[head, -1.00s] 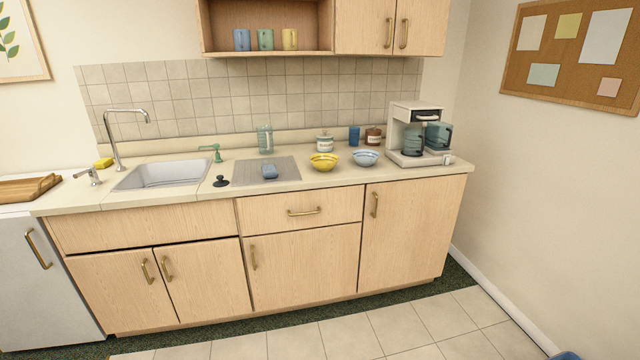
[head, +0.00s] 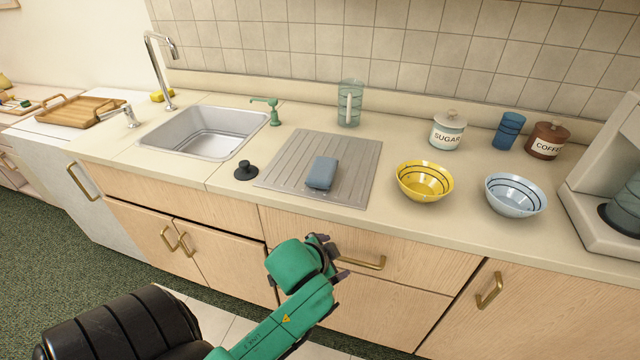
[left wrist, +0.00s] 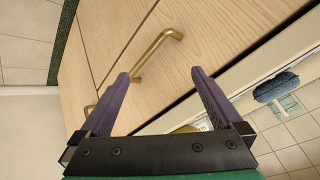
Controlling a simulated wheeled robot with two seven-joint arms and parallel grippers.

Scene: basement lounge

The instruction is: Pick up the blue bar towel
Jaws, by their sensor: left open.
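The blue bar towel (head: 321,172) is a small folded grey-blue bundle. It lies on the ribbed drainboard (head: 362,190) right of the sink, in the head view. My left gripper (head: 331,257) is in front of the cabinet, below the counter's front edge and apart from the towel. In the left wrist view its two purple fingers (left wrist: 160,78) are spread with nothing between them, facing a cabinet front with a brass handle (left wrist: 157,52). My right gripper is not in view.
A black sink stopper (head: 246,171) sits left of the drainboard. A yellow bowl (head: 425,183) and a blue bowl (head: 515,195) stand to its right. A clear pitcher (head: 350,103) is behind it. The counter's front edge (head: 330,216) lies between gripper and towel.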

